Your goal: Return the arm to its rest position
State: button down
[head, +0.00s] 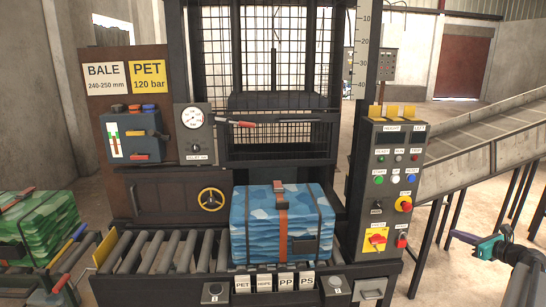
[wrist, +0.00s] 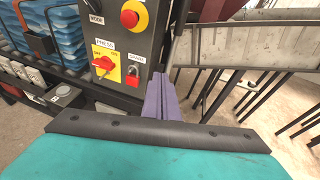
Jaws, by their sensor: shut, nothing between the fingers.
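My gripper (head: 456,237) is at the right edge of the head view, with its teal body and purple fingers pointing left.
A blue strapped bale (head: 282,222) sits on the roller conveyor (head: 165,250) before the press. A green bale (head: 40,225) lies at left. A sloping conveyor (head: 480,150) on dark legs stands behind my gripper. Open floor shows between the panel and my arm.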

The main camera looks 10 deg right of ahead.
jog(key=w+a+f+n+g+y, duration=0.3)
jog(key=a+f+n+g, duration=0.3)
jog(key=a+f, duration=1.45)
jog(key=s+a+f+n+g, duration=0.2)
jog(key=s+a+f+n, duration=0.2)
jog(key=a+f, duration=0.6)
jog(key=s+a+f+n+g, duration=0.3)
jog(key=s+a+f+n, duration=0.15)
jog(key=a, duration=0.85)
jog(key=s+a+f+n+g+h, duration=0.1)
jog(key=s+a+f+n+g, duration=0.2)
jog(key=s+a+f+n, duration=0.35)
jog(key=s+a+f+n+g, duration=0.2)
jog(key=s+a+f+n, duration=0.15)
jog(key=s+a, duration=0.55)
jog(key=s+a+f+n+g+h, duration=0.1)
jog(key=s+n, duration=0.3)
jog(key=s, duration=0.6)
jog(key=s+a+f+n+g+h, duration=0.2)
jog(key=s+n, duration=0.3)
jog(key=s, duration=0.5)
jog(key=shift+f+g+h, duration=0.7)
jog(key=shift+g+h, duration=0.1)
jog(key=shift+h, duration=0.1)
